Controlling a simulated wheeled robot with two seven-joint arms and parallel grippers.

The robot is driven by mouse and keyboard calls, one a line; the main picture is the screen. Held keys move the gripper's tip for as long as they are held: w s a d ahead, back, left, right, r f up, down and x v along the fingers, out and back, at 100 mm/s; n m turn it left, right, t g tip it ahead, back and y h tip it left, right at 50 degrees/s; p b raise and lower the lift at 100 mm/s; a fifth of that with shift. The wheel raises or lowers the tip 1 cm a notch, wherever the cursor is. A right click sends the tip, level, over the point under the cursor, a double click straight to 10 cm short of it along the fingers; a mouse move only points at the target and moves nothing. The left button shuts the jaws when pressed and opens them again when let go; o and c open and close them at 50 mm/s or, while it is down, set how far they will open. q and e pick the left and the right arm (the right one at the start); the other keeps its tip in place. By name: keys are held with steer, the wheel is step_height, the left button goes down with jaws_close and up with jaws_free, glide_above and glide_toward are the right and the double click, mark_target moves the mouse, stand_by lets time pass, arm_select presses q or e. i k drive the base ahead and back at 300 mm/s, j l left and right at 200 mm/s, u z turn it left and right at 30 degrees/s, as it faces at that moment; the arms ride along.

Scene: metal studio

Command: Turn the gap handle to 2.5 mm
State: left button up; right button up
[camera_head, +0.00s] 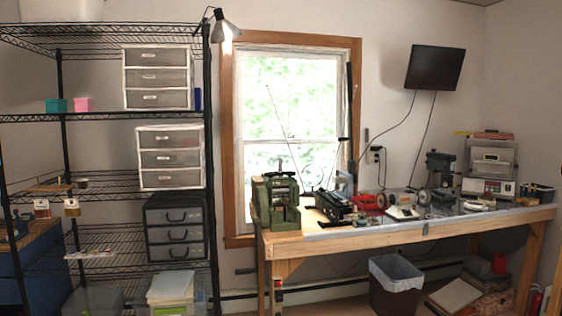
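A green metal machine that looks like a rolling mill (277,212) stands upright on the left end of the wooden workbench, in front of the window. No scale or gap reading can be read from here. Neither of my grippers is in view, and nothing touches the machine.
The wooden workbench (400,236) runs right from the machine, crowded with tools. A black wire shelf (110,118) with drawer units stands to the left. A lined waste bin (396,290) and boxes sit under the bench. A lamp (223,26) hangs by the window.

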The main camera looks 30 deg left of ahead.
mark_target(280, 160)
steer(key=i+j, duration=0.6)
steer(key=i+j+z, duration=0.1)
steer(key=i+j, duration=1.1)
steer(key=j, duration=0.2)
steer(key=z, duration=0.05)
